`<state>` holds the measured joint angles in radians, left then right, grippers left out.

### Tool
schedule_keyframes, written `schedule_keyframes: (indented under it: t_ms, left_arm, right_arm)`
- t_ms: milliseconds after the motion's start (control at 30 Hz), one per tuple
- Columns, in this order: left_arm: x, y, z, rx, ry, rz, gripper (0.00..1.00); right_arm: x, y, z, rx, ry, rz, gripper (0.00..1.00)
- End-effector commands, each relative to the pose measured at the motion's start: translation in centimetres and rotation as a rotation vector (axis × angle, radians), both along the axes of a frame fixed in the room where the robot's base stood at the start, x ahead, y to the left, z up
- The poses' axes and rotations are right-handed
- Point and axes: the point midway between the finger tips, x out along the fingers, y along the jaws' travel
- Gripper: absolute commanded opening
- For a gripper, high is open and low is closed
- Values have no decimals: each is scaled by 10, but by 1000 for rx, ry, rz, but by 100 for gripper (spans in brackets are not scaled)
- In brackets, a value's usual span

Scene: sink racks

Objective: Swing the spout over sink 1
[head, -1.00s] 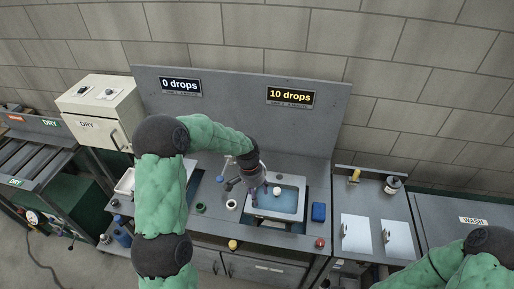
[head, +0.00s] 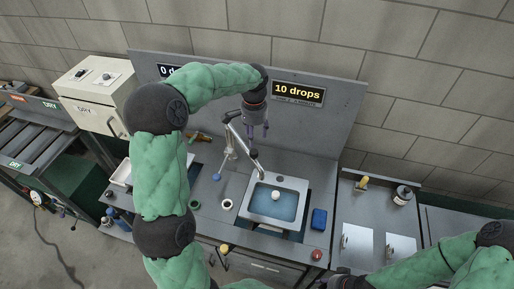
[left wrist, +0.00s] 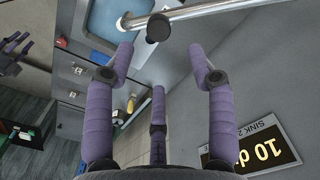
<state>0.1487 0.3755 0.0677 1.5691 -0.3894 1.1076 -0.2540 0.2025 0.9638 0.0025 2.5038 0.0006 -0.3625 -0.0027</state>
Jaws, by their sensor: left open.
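The grey metal spout (head: 241,142) rises from its post between the basins. In the left wrist view the spout (left wrist: 190,15) crosses the top, beyond my fingertips.
A white ball (head: 275,195) lies in sink 2. A blue sponge (head: 319,219) lies right of it. A blue-knobbed lever (head: 217,177) and a white cup (head: 227,204) stand left. The back panel (head: 345,115) with drop displays rises behind my left gripper.

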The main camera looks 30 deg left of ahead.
Motion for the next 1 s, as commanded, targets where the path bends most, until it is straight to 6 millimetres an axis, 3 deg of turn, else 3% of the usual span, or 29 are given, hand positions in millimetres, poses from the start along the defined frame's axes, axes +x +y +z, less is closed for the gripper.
schedule_keyframes:
  t_ms: [300, 500, 700, 967, 1000]
  left_arm:
    - [-1, 0, -56, -1, 4, 0, 56]
    - [0, 0, -83, 0, 1, 1, 56]
    - [0, 0, -94, -1, -1, 1, 56]
    - [0, 0, -95, 0, -1, 1, 56]
    - [0, 0, -95, 0, -1, 1, 50]
  right_arm:
    - [0, 0, 4, 0, 0, 0, 40]
    - [0, 0, 6, 0, -1, 0, 40]
    - [0, 0, 7, 0, -1, 0, 40]
    - [0, 0, 7, 0, -1, 0, 40]
    - [0, 0, 7, 0, -1, 0, 40]
